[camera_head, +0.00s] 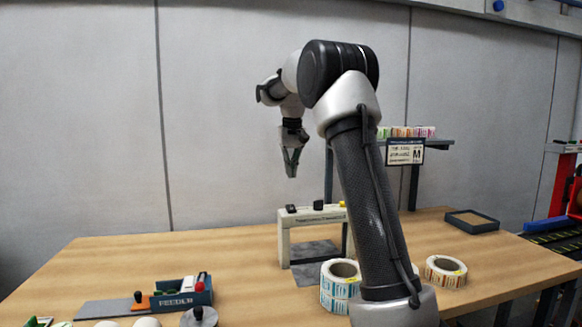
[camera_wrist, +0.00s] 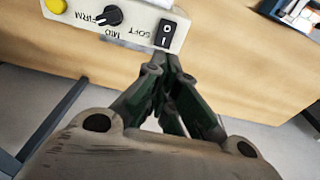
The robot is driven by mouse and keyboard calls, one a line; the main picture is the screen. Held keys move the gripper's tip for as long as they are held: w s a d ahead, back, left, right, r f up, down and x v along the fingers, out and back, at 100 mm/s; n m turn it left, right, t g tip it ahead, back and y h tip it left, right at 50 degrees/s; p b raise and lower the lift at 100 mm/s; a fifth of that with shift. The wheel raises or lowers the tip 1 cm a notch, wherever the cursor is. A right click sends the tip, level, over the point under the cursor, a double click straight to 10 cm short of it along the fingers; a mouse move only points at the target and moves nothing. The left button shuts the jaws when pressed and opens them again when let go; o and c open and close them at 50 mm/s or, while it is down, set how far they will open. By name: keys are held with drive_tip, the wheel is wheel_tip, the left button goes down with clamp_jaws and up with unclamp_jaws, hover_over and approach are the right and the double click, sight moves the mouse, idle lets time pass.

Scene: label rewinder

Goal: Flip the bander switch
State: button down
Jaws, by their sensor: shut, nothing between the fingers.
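The bander (camera_head: 315,216) is a cream arch-shaped machine standing on the wooden table in the head view. In the wrist view its top panel (camera_wrist: 142,32) shows at the upper left. The bander switch (camera_wrist: 169,34) is a black rocker marked I and O at the panel's end; it also shows as a small dark block in the head view (camera_head: 291,209). A black knob (camera_wrist: 110,16) and a yellow button (camera_wrist: 56,6) share the panel. My gripper (camera_head: 291,176) is shut and empty, pointing down above the switch end of the bander. In the wrist view its fingertips (camera_wrist: 168,66) appear just below the switch, apparently apart from it.
Label rolls (camera_head: 338,286) (camera_head: 446,271) stand in front of and right of the bander. A blue feeder box (camera_head: 182,294) sits at front left. A sign (camera_head: 405,152) and shelf stand behind my arm, and a dark tray (camera_head: 472,222) lies at back right. The table's left back is clear.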

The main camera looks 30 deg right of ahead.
sight(291, 206)
drive_tip(key=f, duration=0.6)
drive_tip(key=w+f, duration=0.1)
drive_tip(key=f, duration=0.2)
drive_tip(key=shift+d+f, duration=0.2)
drive_tip(key=shift+f, duration=0.2)
drive_tip(key=shift+w, duration=0.1)
drive_tip(key=shift+w+f, duration=0.1)
drive_tip(key=shift+f, duration=0.3)
drive_tip(key=shift+s+a+r, duration=0.2)
drive_tip(key=shift+s+r, duration=0.05)
drive_tip(key=shift+s, duration=0.5)
drive_tip(key=shift+r, duration=0.1)
